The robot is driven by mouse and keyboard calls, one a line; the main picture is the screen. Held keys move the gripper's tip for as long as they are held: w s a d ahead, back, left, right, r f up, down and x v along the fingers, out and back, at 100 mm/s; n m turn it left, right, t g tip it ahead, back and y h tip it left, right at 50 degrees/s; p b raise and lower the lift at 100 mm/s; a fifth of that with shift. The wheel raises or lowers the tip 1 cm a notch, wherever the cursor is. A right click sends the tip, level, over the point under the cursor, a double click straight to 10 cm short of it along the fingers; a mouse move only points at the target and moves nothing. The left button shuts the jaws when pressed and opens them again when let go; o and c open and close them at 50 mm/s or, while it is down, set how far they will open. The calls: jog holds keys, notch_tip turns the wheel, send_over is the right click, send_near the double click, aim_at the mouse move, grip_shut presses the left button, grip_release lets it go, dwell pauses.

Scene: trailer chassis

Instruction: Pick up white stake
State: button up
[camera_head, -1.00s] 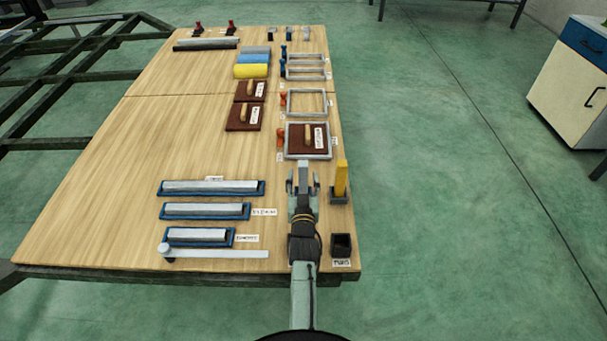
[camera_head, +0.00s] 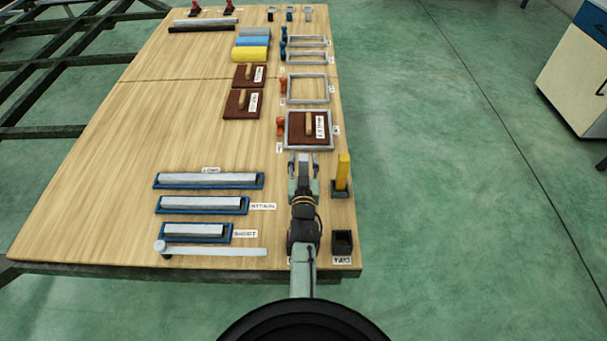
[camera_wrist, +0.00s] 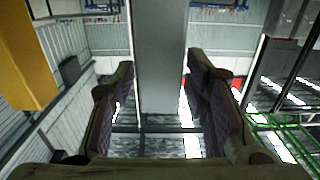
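The white stake (camera_head: 304,172) shows as a pale grey upright bar near the right front of the bench. In the wrist view the stake (camera_wrist: 160,60) fills the space between the two fingertips. My gripper (camera_head: 304,166) is open, with one finger on each side of the stake. In the wrist view my gripper (camera_wrist: 160,70) has its pads close beside the stake's edges; firm contact is not clear. The stake's lower end is hidden behind my gripper and arm in the head view.
A yellow stake (camera_head: 343,172) stands in a dark holder close to the right; it also shows in the wrist view (camera_wrist: 25,60). An empty dark holder (camera_head: 342,243) is nearer. Blue trays with pale bars (camera_head: 208,180) lie left. A framed brown block (camera_head: 309,130) is behind.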

grip_shut()
dwell(0.3)
jog(key=shift+r, duration=0.1)
